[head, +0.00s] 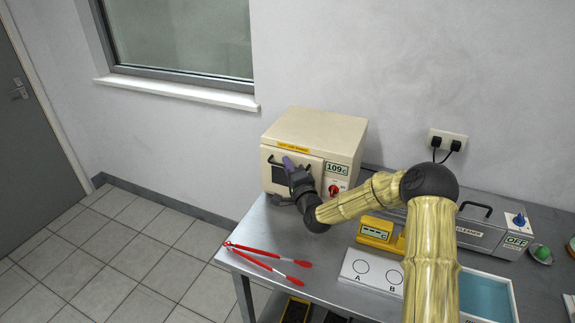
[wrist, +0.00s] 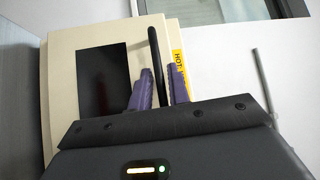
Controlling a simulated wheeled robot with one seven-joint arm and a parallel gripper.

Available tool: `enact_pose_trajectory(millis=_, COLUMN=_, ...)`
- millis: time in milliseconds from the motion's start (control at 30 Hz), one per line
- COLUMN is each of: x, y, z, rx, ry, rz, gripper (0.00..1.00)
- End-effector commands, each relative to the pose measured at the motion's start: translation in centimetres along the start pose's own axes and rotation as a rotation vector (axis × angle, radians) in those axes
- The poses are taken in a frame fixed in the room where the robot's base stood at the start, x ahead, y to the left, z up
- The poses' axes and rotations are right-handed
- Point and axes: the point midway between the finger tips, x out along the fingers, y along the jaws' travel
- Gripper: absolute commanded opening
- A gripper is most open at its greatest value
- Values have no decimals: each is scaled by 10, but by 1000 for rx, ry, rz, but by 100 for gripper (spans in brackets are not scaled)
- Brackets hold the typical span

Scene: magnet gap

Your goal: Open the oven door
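The cream oven (head: 315,132) stands at the back left of the metal table, with a yellow hot-surface label and a display reading about 109. Its door, with a dark window (wrist: 98,78), appears shut. The black bar handle (wrist: 154,45) runs along the door's label-side edge. My gripper (head: 287,163) is at the oven front, over the handle area. In the wrist view its purple fingers (wrist: 161,82) are apart, one on each side of the bar. A gap shows between the bar and the right finger. My gripper hides part of the door in the head view.
Red tongs (head: 268,263) lie at the table's left front. A yellow device (head: 378,232) and a white board (head: 367,268) marked A and B stand right of the oven. A blue-lined tray (head: 488,298) and grey machine (head: 478,237) are further right. Floor left of the table is clear.

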Motion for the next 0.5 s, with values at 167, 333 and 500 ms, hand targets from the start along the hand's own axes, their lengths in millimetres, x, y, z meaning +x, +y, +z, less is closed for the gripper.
enact_pose_trajectory(millis=167, x=4, y=0, z=0, rx=0, ry=-1, rz=1, gripper=18)
enact_pose_trajectory(millis=333, x=3, y=0, z=0, rx=0, ry=-1, rz=1, gripper=16)
enact_pose_trajectory(millis=500, x=3, y=0, z=0, rx=0, ry=-1, rz=1, gripper=0)
